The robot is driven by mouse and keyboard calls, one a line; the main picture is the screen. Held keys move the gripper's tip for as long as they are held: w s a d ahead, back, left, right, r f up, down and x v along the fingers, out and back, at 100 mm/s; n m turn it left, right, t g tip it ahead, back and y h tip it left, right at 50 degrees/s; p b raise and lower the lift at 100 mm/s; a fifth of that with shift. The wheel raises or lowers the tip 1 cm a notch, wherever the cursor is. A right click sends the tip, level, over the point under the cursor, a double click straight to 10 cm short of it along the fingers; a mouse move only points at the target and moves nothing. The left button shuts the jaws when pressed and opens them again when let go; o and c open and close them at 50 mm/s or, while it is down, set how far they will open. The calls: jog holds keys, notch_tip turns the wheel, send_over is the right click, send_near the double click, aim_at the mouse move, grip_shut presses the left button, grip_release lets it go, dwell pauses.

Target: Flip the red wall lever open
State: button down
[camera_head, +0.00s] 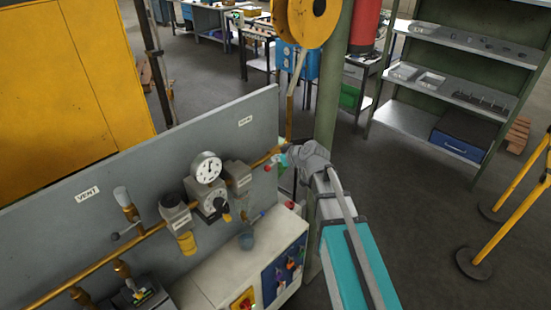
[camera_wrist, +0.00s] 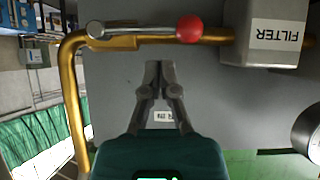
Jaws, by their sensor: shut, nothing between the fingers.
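The lever is a metal rod with a red ball knob (camera_wrist: 190,28) at its end. In the wrist view it lies along the brass pipe (camera_wrist: 72,100), with its pivot to the left and its knob near the grey filter box (camera_wrist: 262,30). A red knob (camera_head: 267,168) shows beside the pipe in the head view, just left of my wrist. My gripper (camera_wrist: 160,66) is shut and empty. In the wrist view its tips sit below the lever, with a gap between. In the head view my arm reaches the panel's right end, and my wrist hides part of the lever.
The grey panel (camera_head: 190,135) carries a dial gauge (camera_head: 206,167), valves and pipework left of the lever. A white control cabinet (camera_head: 215,275) stands below. A green post (camera_head: 329,90) is close behind my arm. Shelving (camera_head: 450,85) and open floor lie to the right.

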jog(key=r+p+v, duration=0.1)
jog(key=p+v, duration=0.5)
jog(key=v, duration=0.5)
jog(key=shift+w+p, duration=0.3)
jog(key=s+d+f+m+g+h+b, duration=0.2)
jog(key=s+d+f+m+b, duration=0.1)
jog(key=f, duration=0.5)
jog(key=s+d+f+m+g+h+b, duration=0.3)
jog(key=s+d+f+b, duration=0.3)
jog(key=s+f+b, duration=0.1)
jog(key=s+d+f+m+g+h+b, duration=0.2)
jog(key=s+d+f+m+h+b, duration=0.1)
jog(key=f, duration=0.6)
jog(key=shift+s+d+m+g+b, duration=0.4)
jog(key=shift+s+d+b, duration=0.35)
jog(key=shift+s+b, duration=0.65)
jog(key=shift+w+f, duration=0.1)
jog(key=shift+w, duration=0.05)
